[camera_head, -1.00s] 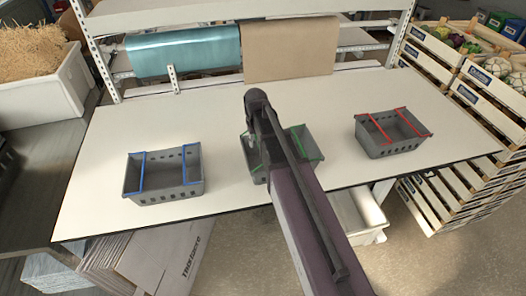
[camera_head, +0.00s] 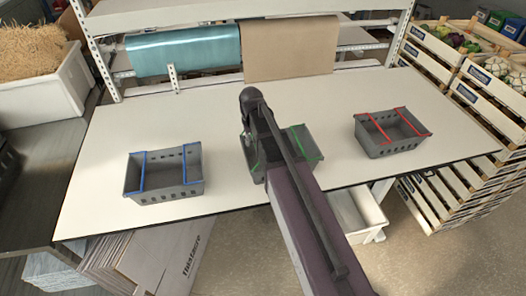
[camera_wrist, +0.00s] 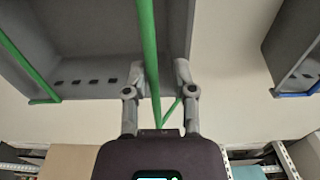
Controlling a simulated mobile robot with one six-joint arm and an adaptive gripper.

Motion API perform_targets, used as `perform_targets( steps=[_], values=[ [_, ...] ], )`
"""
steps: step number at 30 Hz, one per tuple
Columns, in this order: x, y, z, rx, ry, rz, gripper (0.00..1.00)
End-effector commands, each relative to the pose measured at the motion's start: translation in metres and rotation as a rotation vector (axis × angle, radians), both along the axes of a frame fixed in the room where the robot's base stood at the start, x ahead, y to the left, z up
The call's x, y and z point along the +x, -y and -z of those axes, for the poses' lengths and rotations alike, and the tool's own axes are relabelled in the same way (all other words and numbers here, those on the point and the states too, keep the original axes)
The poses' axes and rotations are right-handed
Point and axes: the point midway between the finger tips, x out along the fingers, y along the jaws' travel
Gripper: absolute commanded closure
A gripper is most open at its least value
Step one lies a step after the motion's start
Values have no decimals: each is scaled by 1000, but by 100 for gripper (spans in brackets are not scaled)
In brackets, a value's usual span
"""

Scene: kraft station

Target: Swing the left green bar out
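The grey crate with green bars (camera_head: 312,165) stands at the middle front of the table, partly hidden behind my arm. Its left green bar (camera_head: 255,165) shows only a little in the head view; its right green bar (camera_head: 304,142) is clearer. In the wrist view the picture is turned round: the left green bar (camera_wrist: 149,55) runs between the fingers of my gripper (camera_wrist: 158,82), and the right green bar (camera_wrist: 27,68) is at the far left. My gripper is open, with a finger on each side of the left bar and visible gaps. The crate's inside (camera_wrist: 85,45) shows behind.
A grey crate with blue bars (camera_head: 165,187) stands to the left, and one with red bars (camera_head: 385,145) to the right. Rolls of teal (camera_head: 185,50) and brown paper (camera_head: 290,48) hang at the back.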

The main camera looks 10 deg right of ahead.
Motion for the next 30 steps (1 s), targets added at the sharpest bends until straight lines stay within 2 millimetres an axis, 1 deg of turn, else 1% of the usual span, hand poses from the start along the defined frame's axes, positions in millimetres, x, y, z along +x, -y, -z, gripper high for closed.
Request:
perform_targets(
  steps=[30],
  values=[
    [-1,-23,-6,0,0,0,66]
  ],
)
